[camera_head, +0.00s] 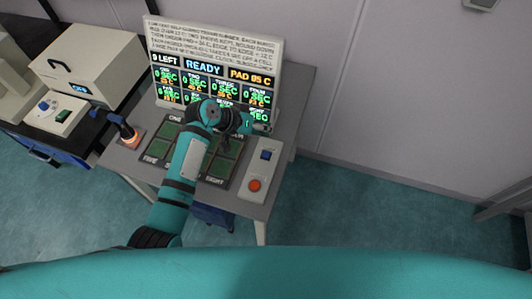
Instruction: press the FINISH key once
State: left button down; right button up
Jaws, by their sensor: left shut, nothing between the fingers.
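A pale control box (262,170) stands at the right end of the small grey table. It has a blue square key (265,155) and a round red-orange button (254,185). No FINISH label is legible on either. My left arm reaches across the table, and my left gripper (227,148) is shut and empty, pointing down over the dark pad board, to the left of the control box and apart from it. My right gripper is not in view.
A lit display board (215,48) stands at the back, reading READY, 0 LEFT and PAD 05 C. The dark board with green pads (159,142) is partly hidden under my arm. Floor right of the table is clear.

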pick_arm(q)
jog(key=b, duration=0.7)
send_over(265, 153)
notch_tip(265, 153, down, 7)
jog(key=shift+w, duration=0.15)
jog(key=shift+f+b, duration=0.45)
jog(key=shift+f, duration=0.4)
jog(key=shift+f, duration=0.15)
jog(key=shift+f, duration=0.3)
jog(key=shift+f, duration=0.2)
dwell(0.5)
jog(key=shift+f+b, duration=0.45)
jog(key=shift+f, duration=0.1)
dwell(0.6)
jog(key=shift+r+p, duration=1.05)
jog(key=shift+r, duration=0.05)
